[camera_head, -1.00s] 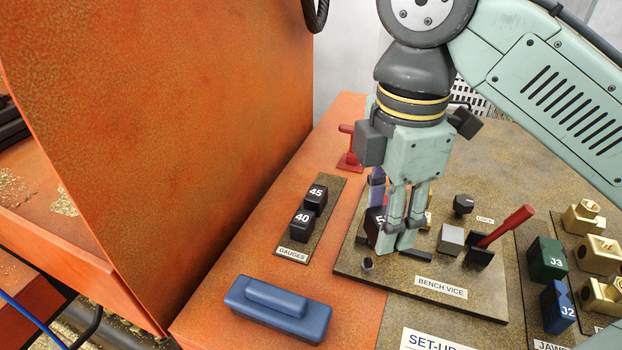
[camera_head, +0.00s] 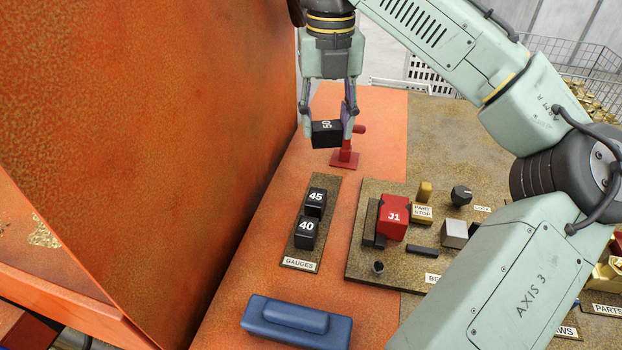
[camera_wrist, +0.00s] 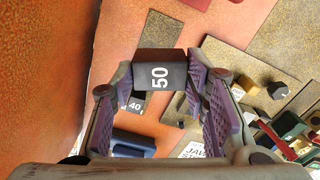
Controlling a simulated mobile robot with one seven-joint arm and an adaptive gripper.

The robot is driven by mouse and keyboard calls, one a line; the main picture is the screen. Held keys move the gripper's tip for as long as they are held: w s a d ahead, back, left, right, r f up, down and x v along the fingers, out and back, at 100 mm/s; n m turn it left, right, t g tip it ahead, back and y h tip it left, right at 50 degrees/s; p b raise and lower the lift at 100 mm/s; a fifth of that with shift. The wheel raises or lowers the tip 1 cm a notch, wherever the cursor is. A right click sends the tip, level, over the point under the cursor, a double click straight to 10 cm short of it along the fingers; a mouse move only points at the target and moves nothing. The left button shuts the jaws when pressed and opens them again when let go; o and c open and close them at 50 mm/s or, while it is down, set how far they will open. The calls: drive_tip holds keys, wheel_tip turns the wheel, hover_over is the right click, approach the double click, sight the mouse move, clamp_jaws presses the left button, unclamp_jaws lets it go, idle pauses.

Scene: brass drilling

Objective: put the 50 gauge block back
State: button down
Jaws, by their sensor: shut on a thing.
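The black 50 gauge block (camera_head: 327,134) is held between the fingers of my gripper (camera_head: 326,125), in the air above the far end of the gauges board. It also shows in the wrist view (camera_wrist: 160,78), pinched between the two fingers (camera_wrist: 162,85). The gauges board (camera_head: 287,262) lies on the orange bench. The 45 block (camera_head: 315,203) and the 40 block (camera_head: 305,234) stand on it in a row. The far end of the board, beyond the 45 block, looks bare.
A red-handled stand (camera_head: 345,158) is right beside and behind the held block. A tall orange panel (camera_head: 150,150) rises at left. A blue handled block (camera_head: 296,322) lies in front.

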wheel_tip(320, 180, down, 10)
drive_tip(key=shift+w+r+p, duration=0.1)
drive_tip(key=shift+w+p, duration=0.05)
drive_tip(key=shift+p, duration=0.15)
idle(0.3)
drive_tip(key=c, duration=0.9)
unclamp_jaws()
drive_tip(key=shift+f, duration=0.2)
drive_tip(key=shift+c, duration=0.2)
drive_tip(key=shift+r, duration=0.15)
wheel_tip(320, 180, up, 12)
